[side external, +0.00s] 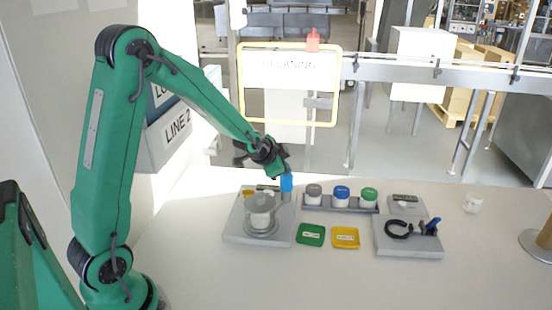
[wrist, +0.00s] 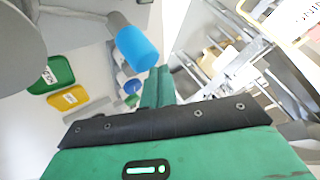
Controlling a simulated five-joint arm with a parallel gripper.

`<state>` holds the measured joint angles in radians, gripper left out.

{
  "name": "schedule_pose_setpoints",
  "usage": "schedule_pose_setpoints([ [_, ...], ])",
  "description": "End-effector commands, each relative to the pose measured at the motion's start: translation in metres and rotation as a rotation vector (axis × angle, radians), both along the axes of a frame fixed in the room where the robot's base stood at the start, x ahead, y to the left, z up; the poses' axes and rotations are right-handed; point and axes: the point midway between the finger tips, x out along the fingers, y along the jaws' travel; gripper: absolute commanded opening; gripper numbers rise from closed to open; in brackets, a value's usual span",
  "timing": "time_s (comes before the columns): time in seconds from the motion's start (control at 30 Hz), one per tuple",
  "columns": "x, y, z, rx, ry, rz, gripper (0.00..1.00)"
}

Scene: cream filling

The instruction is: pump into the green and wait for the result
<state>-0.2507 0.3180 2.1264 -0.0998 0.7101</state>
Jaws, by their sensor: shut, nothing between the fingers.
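My gripper (side external: 285,171) is shut and empty, just above the blue cylinder (side external: 286,183) at the back right of the grey station (side external: 232,232). I cannot tell whether it touches the cylinder. In the wrist view the blue cylinder (wrist: 138,48) is left of the fingers (wrist: 158,88). A white container (side external: 261,211) stands on the round plate of the station. A green-lidded jar (side external: 369,195) is at the right end of a grey rack (side external: 340,206). A green tray (side external: 311,235) lies in front of the rack; it also shows in the wrist view (wrist: 50,75).
A blue-lidded jar (side external: 341,193) and a grey-lidded jar (side external: 313,194) share the rack. A yellow tray (side external: 345,238) lies beside the green one. At right are a device with a display (side external: 405,199), a black ring (side external: 398,229) on a grey base and a white cup (side external: 473,203). The front table is clear.

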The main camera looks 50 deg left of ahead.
Motion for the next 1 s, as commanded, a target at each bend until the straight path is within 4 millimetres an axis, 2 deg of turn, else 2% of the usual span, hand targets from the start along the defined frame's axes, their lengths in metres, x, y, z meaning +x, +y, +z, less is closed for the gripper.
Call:
schedule_pose_setpoints([
  [1.0, 0.0, -0.0001, -0.0091, 0.0, 0.001, 0.0, 0.0],
])
